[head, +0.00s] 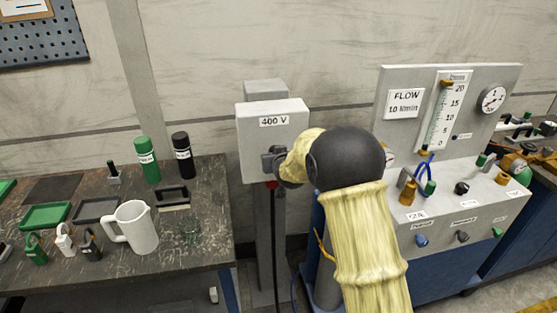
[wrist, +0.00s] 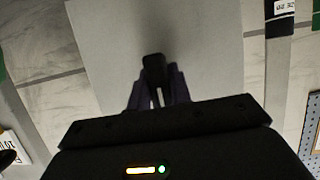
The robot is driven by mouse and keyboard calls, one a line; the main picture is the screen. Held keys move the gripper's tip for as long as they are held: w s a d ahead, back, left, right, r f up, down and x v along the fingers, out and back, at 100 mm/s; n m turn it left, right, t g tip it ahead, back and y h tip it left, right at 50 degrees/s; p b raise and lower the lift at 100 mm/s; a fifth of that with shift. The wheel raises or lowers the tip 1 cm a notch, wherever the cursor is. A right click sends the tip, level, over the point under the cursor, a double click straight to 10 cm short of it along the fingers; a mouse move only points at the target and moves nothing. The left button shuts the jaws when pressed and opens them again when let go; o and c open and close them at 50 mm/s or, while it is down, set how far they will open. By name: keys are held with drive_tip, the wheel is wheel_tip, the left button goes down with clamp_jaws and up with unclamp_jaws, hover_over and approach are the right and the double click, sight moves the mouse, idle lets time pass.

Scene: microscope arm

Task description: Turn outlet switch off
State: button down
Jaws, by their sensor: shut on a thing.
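The outlet box (head: 259,137) is a light grey box labelled 400 V, mounted on a grey post. In the wrist view its pale face (wrist: 205,50) fills the middle. My gripper (head: 274,160) is at the lower front of the box. In the wrist view my gripper (wrist: 156,95) is shut on the dark switch handle (wrist: 154,67), which stands out from the box face. In the head view my wrist and arm hide part of the box's right side, and the switch's exact position is hard to tell.
A dark workbench at left holds a white pitcher (head: 136,227), a green bottle (head: 146,160), a black bottle (head: 182,155), padlocks and trays. A flow panel (head: 446,110) with valves and knobs stands at right. A black cable (head: 276,240) hangs below the box.

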drive_tip(key=shift+w+r, duration=0.1)
drive_tip(key=shift+r, duration=0.15)
drive_tip(key=c, duration=1.3)
unclamp_jaws()
drive_tip(key=shift+w+f, duration=0.1)
drive_tip(key=shift+f, duration=0.1)
drive_tip(key=shift+d, duration=0.35)
drive_tip(key=shift+s+a, duration=0.3)
drive_tip(key=shift+a, duration=0.2)
drive_tip(key=shift+s+r, duration=0.1)
drive_tip(key=shift+s, duration=0.2)
drive_tip(key=b+v, duration=0.1)
drive_tip(key=v, duration=0.4)
drive_tip(key=b+v, duration=0.1)
drive_tip(key=v, duration=0.5)
drive_tip(key=d+b+v, duration=0.1)
drive_tip(key=v, duration=0.4)
drive_tip(key=shift+s+d, duration=0.1)
drive_tip(key=shift+d, duration=0.05)
